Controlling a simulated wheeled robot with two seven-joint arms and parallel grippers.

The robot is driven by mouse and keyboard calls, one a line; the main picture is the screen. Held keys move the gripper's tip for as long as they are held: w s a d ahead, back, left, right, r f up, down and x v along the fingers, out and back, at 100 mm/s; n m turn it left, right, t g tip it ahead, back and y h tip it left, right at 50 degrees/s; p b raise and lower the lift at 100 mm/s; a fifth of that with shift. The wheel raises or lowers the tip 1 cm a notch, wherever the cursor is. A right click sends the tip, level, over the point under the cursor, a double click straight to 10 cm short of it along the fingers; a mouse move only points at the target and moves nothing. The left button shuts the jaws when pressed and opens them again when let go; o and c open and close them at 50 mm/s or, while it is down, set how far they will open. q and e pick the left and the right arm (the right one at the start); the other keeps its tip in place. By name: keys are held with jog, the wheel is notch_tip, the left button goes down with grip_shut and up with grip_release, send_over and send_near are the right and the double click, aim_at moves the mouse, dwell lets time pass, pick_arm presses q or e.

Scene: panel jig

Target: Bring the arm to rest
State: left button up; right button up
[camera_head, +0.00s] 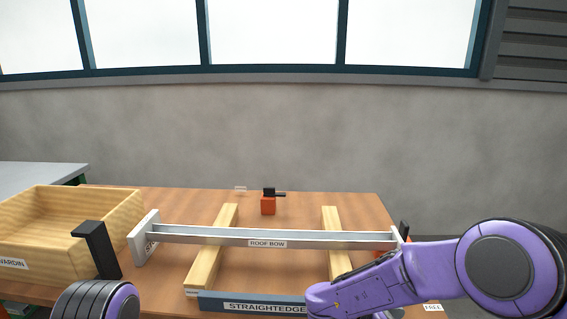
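My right arm is purple with dark joint covers and comes in from the right, over the front right of the wooden table (175,292). It covers the right end of the blue straightedge (215,302) and part of the table there. Its gripper does not show. Only a purple and black part of my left arm shows at the bottom left, and its gripper is not in view. A silver bar labelled ROOF BOW (210,236) lies across two wooden strips (206,266) (335,230), with end plates at both ends.
An open wooden crate (110,210) stands at the left. A black upright bracket (100,250) is beside it. An orange block with a black top (268,204) stands behind the bar. A small dark and orange piece (404,231) is at its right end. A FREE label (433,307) lies at front right.

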jog(key=s+d+f+n+t+y, duration=0.2)
jog(key=s+d+f+n+t, duration=0.15)
jog(key=f+n, duration=0.8)
jog(key=s+d+f+n+t+y, duration=0.2)
jog(key=s+f+n+t, duration=0.3)
jog(key=n, duration=1.1)
jog(key=s+f+n+g+y, duration=0.2)
jog(key=s+f+n+g, duration=0.1)
jog(key=s+n, duration=0.5)
jog(key=s+f+n+g+y, duration=0.3)
jog(key=s+f+n, duration=0.3)
jog(key=s+n, duration=0.2)
jog(key=shift+s+a+y, duration=0.3)
jog(key=shift+s+a, duration=0.15)
jog(key=shift+s, duration=0.75)
